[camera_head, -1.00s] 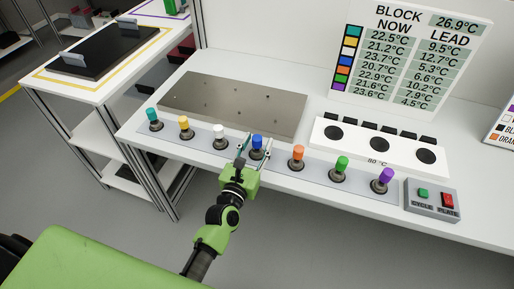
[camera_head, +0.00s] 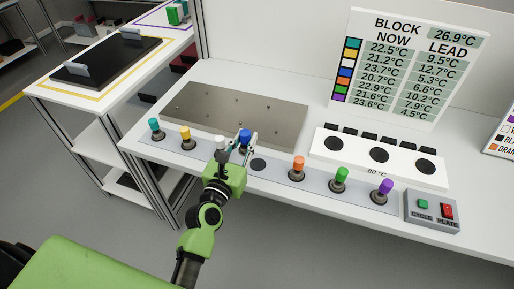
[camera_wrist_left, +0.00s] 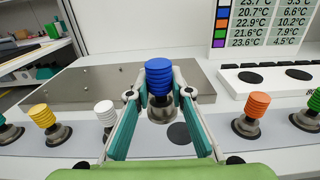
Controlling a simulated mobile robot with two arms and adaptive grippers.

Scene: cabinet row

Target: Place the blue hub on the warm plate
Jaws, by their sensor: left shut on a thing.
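The blue hub (camera_head: 245,135), a ribbed blue top on a grey metal base, is between the fingers of my left gripper (camera_head: 238,148). My left gripper is shut on it. In the left wrist view the blue hub (camera_wrist_left: 159,78) is upright between the teal fingers, over the strip, with the grey plate behind it. A bare dark round spot (camera_head: 258,164) is to its right. A flat grey metal plate (camera_head: 215,112) lies behind the strip. A white block (camera_head: 358,152) marked 80 °C has three black discs. No label shows which is the warm plate. My right gripper is not in view.
Teal (camera_head: 154,124), yellow (camera_head: 185,133), white (camera_head: 221,143), orange (camera_head: 298,163), green (camera_head: 341,175) and purple (camera_head: 385,188) hubs stand along the strip. A button box (camera_head: 432,208) is at the right. A temperature board (camera_head: 407,65) stands behind. The metal plate's top is clear.

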